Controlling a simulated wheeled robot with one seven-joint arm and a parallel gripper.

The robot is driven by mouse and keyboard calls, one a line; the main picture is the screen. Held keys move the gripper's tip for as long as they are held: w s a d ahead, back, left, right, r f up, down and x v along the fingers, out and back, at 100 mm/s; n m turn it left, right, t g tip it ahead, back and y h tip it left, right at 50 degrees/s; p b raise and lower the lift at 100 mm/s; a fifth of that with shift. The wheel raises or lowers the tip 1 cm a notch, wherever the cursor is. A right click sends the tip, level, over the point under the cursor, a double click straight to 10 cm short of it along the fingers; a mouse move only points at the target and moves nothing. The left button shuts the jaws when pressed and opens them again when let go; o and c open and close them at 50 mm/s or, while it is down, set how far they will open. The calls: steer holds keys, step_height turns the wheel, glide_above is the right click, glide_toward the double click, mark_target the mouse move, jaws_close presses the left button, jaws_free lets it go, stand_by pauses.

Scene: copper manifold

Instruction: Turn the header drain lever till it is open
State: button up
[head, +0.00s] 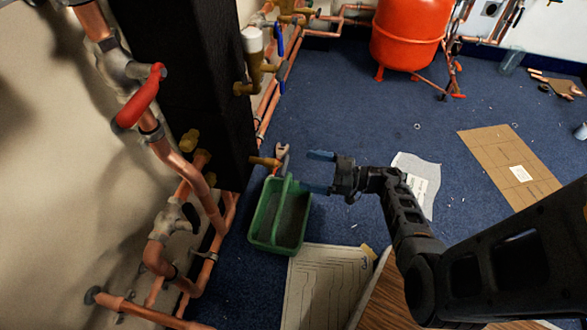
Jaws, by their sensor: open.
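A brass drain stub (263,161) comes out of the right side of a black column (190,80), low down. A small lever-like part (282,153), red and grey, stands at its outer end, above the green tote. I cannot tell for sure that it is the header drain lever, nor how far it is turned. My gripper (317,172) is open and empty, its two blue fingertips pointing left toward this part. It appears a short way to the right of it, apart from it. A larger red lever (140,97) sits on a copper pipe at the upper left.
A green tote (255,238) stands on the blue carpet below the stub. Blue-levered valves (279,40) and copper pipes (205,205) line the wall. A red tank (405,35) stands at the back. Papers and cardboard (505,165) lie on the floor at right.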

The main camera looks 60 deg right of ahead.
mark_target(284, 166)
steer(key=b+x, duration=0.1)
steer(key=x, duration=0.5)
steer(key=shift+w+b, duration=0.25)
steer(key=shift+b, duration=0.05)
steer(key=shift+a, duration=0.1)
steer(key=shift+c, duration=0.5)
steer(key=c, duration=1)
steer(key=shift+o, duration=0.2)
steer(key=shift+f+n+b, duration=0.1)
steer(key=shift+n+b, duration=2.25)
steer(key=shift+n, duration=6.65)
steer(key=shift+s, duration=0.1)
